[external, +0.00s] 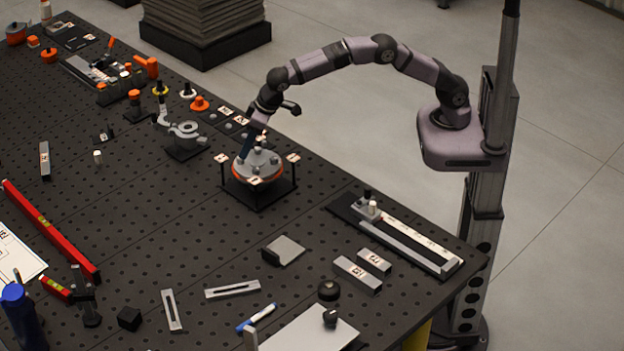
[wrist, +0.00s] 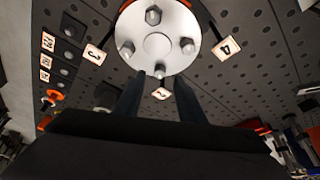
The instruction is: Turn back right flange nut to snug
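The round grey flange (external: 257,165) sits on a black square base on the pegboard table, with an orange edge under its disc. In the wrist view its pale disc (wrist: 157,20) carries hex nuts around a plain centre: a top nut (wrist: 153,15), a right nut (wrist: 187,45), a left nut (wrist: 127,48) and a near nut (wrist: 160,71). I cannot tell for sure which one is the back right nut. My gripper (wrist: 160,80) points down at the flange, fingers apart on either side of the near nut. Contact is not visible. It also shows in the external view (external: 246,150).
Number tags stand around the flange: 3 (wrist: 94,54), 4 (wrist: 226,47) and 2 (wrist: 161,93). A clamp-like fixture (external: 184,133) stands to the left. A rail fixture (external: 400,235) and grey blocks (external: 357,274) lie to the right.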

